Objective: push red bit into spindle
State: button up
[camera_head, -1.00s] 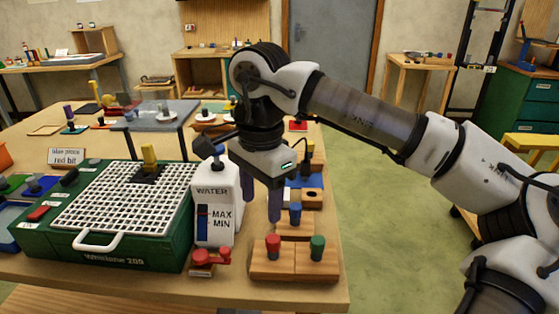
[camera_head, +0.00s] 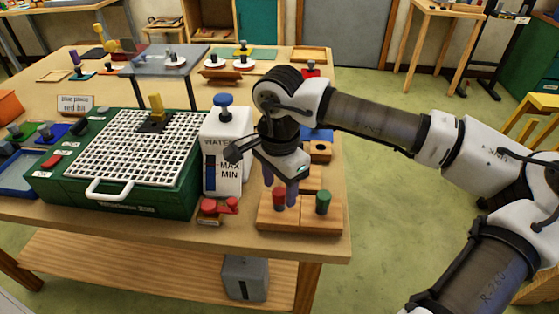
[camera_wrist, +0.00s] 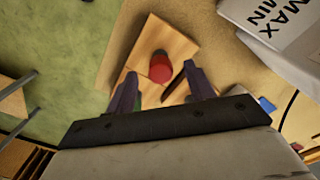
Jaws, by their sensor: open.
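The red bit (camera_head: 279,200) stands upright in a wooden block (camera_head: 300,221) at the table's front right. My gripper (camera_head: 281,197) is open and points down at it, with its fingers at or just behind the bit in the head view. In the wrist view the red bit (camera_wrist: 159,67) shows round end up, between and slightly beyond the fingertips (camera_wrist: 160,74), with gaps to both. A grinder (camera_head: 120,190), green with a white grid top, stands to the left. A yellow piece (camera_head: 156,106) stands on a black block on its grid. I cannot make out the spindle.
A green bit (camera_head: 323,201) stands right of the red one. A white water tank (camera_head: 226,140) with a blue knob stands close left of my gripper. A red clamp-like part (camera_head: 219,206) lies before it. A card (camera_head: 75,104) reads "blue piece red bit".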

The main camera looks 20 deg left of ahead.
jog(key=shift+f, duration=1.05)
jog(key=c, duration=1.1)
